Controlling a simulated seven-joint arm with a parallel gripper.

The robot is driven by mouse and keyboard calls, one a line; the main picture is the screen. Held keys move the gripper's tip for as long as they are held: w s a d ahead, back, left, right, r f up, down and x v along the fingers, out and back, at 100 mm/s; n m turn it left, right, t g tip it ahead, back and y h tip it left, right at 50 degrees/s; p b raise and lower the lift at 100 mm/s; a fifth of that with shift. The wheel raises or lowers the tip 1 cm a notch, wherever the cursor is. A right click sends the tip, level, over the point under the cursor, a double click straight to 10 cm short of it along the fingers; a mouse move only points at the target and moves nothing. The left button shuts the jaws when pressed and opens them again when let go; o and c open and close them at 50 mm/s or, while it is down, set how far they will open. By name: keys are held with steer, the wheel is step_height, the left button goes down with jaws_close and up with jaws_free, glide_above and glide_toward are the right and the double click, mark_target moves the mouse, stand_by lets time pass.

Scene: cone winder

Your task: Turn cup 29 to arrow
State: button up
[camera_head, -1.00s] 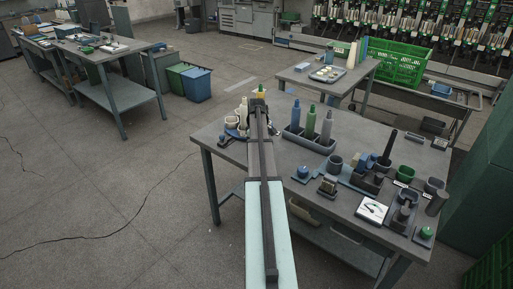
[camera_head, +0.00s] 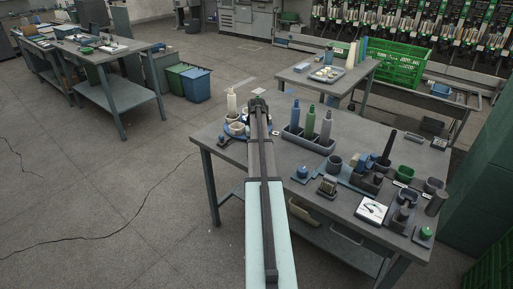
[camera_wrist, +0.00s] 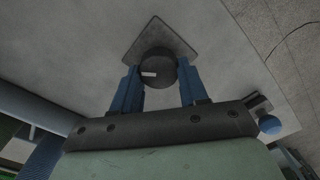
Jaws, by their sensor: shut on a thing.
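In the wrist view, a dark round thing with a small white mark (camera_wrist: 157,69) sits between the two blue fingers of my gripper (camera_wrist: 157,90). I take it for cup 29, but no number is readable. The fingers are shut on it, one on each side. A grey diamond-shaped plate (camera_wrist: 143,44) shows behind it; I cannot tell whether they touch. No arrow is visible there. In the head view my gripper is mostly hidden behind my arm, at the far left of the grey table (camera_head: 300,212).
A white bottle (camera_head: 231,101) and a pale cup (camera_head: 236,128) stand left of my arm. A rack of bottles (camera_head: 308,140) stands right of it. Cups, blocks and a dial (camera_head: 371,210) crowd the table's right side. A blue ball (camera_wrist: 270,125) shows in the wrist view.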

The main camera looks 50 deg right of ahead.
steer(key=shift+m, duration=1.6)
steer(key=o, duration=1.1)
steer(key=shift+c, duration=0.2)
steer(key=shift+r, duration=0.1)
step_height(320, 180, up, 14)
steer(key=shift+f, duration=0.2)
